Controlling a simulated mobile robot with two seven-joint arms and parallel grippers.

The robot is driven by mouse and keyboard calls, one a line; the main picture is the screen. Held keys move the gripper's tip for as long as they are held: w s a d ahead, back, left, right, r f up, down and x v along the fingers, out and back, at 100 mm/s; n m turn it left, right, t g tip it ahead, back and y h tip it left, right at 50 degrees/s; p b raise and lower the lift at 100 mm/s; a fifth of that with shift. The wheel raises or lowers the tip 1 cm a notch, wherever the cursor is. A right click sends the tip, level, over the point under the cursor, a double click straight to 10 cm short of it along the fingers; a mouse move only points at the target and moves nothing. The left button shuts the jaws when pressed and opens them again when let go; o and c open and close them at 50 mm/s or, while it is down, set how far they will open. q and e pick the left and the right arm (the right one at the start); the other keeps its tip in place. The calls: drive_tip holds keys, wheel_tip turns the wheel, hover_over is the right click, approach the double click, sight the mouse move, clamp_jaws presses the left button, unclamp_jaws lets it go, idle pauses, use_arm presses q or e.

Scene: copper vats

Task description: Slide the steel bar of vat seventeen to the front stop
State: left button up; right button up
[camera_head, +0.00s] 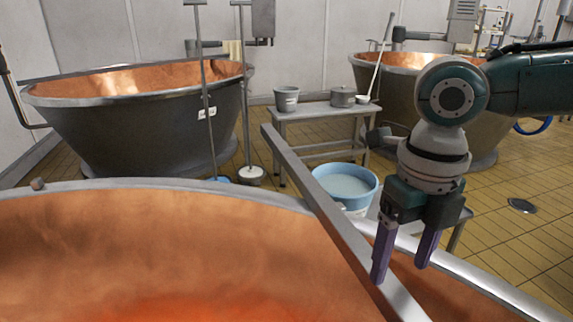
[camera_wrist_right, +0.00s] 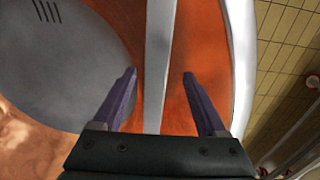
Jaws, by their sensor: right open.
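A flat steel bar (camera_head: 323,208) lies across the copper vat (camera_head: 120,245) in the foreground. Its far end sticks out past the vat's far rim, and its near end runs out of the picture at the bottom. No number or front stop can be read on this vat. My right gripper (camera_head: 402,270) is open, fingers pointing down, above the bar near the vat's right rim. In the right wrist view the bar (camera_wrist_right: 158,55) runs lengthwise between the two open fingers (camera_wrist_right: 160,76), with a gap on each side. My left gripper is not in view.
A blue bucket (camera_head: 344,186) and a small table (camera_head: 322,111) with a pot stand beyond the rim. Another copper vat (camera_head: 150,120) stands at the back left, one (camera_head: 400,105) at the back right. Long-handled tools lean near the left one.

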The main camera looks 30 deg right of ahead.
drive_tip(key=shift+r+p, duration=0.35)
drive_tip(key=shift+r, duration=1.85)
